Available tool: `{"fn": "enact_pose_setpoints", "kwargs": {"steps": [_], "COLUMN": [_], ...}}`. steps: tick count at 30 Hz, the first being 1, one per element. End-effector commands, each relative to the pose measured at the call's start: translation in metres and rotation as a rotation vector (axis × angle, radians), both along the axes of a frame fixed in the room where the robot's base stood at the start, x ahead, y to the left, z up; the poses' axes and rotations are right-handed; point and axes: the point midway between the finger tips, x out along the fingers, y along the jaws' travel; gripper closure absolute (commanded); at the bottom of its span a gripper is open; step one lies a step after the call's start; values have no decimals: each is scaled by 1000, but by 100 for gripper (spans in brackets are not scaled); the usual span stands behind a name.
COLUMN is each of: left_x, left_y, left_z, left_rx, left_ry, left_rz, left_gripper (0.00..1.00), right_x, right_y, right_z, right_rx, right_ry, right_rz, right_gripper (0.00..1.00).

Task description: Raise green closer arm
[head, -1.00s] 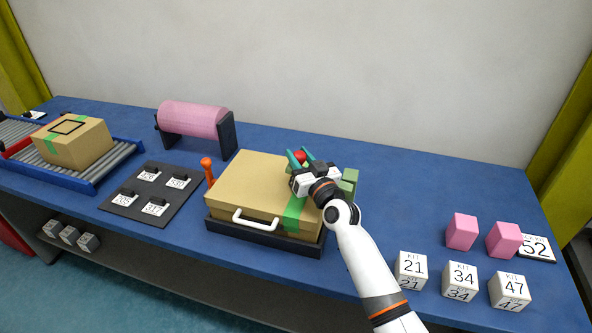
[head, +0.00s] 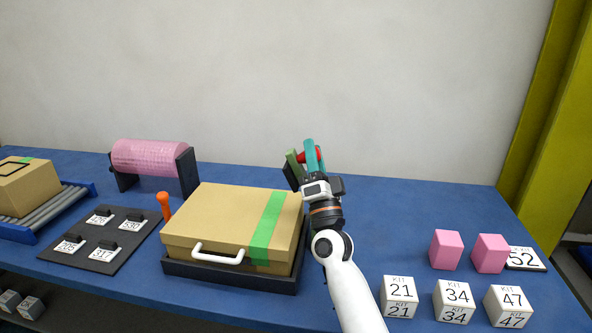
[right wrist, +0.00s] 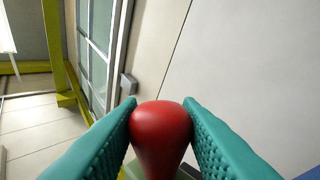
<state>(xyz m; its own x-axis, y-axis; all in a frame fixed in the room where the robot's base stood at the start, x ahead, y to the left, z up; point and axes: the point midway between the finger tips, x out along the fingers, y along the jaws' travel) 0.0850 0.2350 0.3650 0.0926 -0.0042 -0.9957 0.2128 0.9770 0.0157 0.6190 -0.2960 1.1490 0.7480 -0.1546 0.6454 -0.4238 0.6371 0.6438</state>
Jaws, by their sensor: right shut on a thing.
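My right gripper (head: 313,157) is shut on the red knob (head: 301,157) beside the tan box. In the right wrist view the red knob (right wrist: 160,132) sits between the two teal fingers. The green closer arm (head: 293,165) stands steeply tilted just left of the gripper, at the box's far right corner. Its lower end is hidden behind the box and my wrist. A bit of green shows below the knob in the wrist view. My left gripper is out of view.
The closed tan box (head: 225,215) with green tape and a white handle sits in a dark tray (head: 230,276). An orange peg (head: 164,205) stands left of it. Kit cubes (head: 453,300) and pink blocks (head: 446,250) are at right.

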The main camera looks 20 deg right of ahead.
Motion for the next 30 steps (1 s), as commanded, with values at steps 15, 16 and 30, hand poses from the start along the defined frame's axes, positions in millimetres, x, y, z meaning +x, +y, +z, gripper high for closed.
{"fn": "enact_pose_setpoints", "kwargs": {"steps": [15,16,30], "left_x": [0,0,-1], "left_y": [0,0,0], "left_z": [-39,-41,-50], "left_rx": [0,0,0], "left_ry": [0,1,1], "left_rz": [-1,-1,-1], "left_gripper": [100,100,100], "right_x": [-35,-37,-47], "right_y": [-52,-54,-71], "right_z": [-11,-12,-19], "right_rx": [369,384,506], "right_ry": [-245,-255,-338], "right_rz": [1,1,1], "right_gripper": [100,100,100]}}
